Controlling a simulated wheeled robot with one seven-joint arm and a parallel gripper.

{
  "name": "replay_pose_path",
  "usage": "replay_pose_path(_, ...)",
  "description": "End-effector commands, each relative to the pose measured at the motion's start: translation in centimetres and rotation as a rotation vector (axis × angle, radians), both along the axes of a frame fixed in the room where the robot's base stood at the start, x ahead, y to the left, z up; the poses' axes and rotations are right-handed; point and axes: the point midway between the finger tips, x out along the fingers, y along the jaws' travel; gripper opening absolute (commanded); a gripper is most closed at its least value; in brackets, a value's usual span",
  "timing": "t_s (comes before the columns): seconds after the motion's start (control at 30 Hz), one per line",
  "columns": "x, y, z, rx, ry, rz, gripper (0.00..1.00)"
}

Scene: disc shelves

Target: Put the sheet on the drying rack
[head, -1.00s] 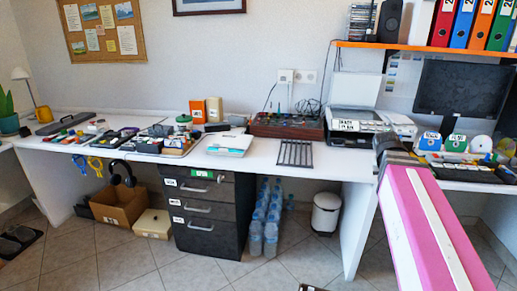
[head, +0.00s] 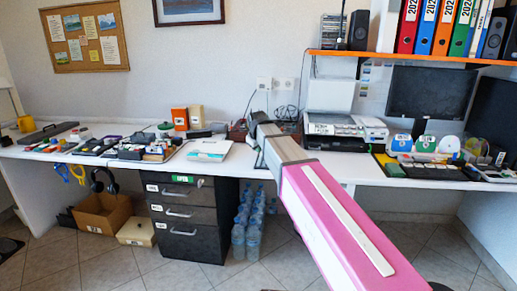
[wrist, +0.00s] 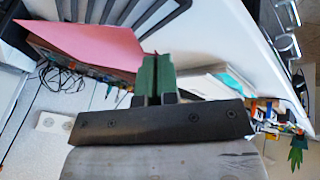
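A flat pink sheet (wrist: 92,45) spans the upper left of the wrist view, its right end at my fingertips. My gripper (wrist: 157,74), with green finger pads, appears shut on that end. The drying rack, a row of dark parallel bars (wrist: 126,12), lies on the white desk at the top of the wrist view, beyond the sheet. The sheet hides part of the rack and seems to be above the desk. In the head view my arm covers most of the rack, and the sheet and fingertips are hidden.
On the desk (head: 235,163), a stack of white papers (head: 209,149) lies left of my arm. A printer (head: 340,128) stands to the right, under an orange shelf (head: 400,55) with folders. Dark drawers (head: 185,222) and water bottles (head: 247,225) are below.

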Motion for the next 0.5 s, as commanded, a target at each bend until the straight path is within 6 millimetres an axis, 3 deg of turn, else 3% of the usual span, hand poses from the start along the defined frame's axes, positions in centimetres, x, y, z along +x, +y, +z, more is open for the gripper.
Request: replay_pose_path(0.5,-0.1,-0.1,-3.8,0.001,0.001,-0.003,0.00)
